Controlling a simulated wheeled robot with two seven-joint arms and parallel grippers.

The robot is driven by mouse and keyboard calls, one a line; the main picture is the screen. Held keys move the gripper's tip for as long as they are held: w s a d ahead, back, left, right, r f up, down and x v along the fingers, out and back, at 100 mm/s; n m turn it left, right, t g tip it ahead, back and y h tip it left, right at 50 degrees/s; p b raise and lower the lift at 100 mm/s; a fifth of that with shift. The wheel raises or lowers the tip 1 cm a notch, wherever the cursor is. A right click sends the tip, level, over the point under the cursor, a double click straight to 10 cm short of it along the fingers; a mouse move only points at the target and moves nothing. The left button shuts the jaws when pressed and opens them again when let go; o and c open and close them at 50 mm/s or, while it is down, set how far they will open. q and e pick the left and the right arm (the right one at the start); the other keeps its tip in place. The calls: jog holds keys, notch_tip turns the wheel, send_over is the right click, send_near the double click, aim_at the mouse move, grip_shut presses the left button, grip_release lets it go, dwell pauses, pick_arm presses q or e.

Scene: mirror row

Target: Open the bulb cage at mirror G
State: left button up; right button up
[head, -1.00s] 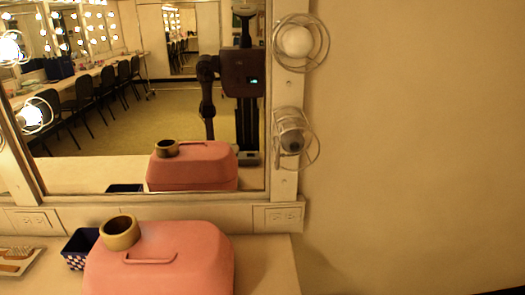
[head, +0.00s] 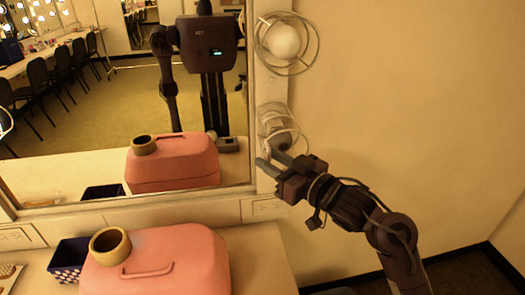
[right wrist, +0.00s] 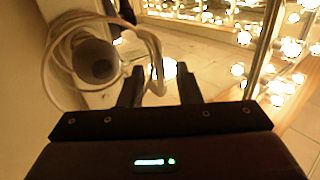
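The mirror (head: 120,95) fills the left of the head view; I see no letter on it. On its right frame post, the lower wire bulb cage (head: 271,115) surrounds a dark grey bulb. This cage (right wrist: 48,75) and its bulb (right wrist: 96,62) are large at the left of the right wrist view. My right gripper (head: 271,160) is just below the cage, with its fingers pointing to the mirror. My left gripper is out of view.
An upper wire cage (head: 262,45) holds a pale round bulb. A pink case (head: 200,262) with a tape roll (head: 110,246) on it stands on the counter, beside a blue patterned box (head: 67,257). The wall at right is bare.

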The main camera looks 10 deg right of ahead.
jog(key=x, duration=0.3)
grip_shut()
dwell(0.4)
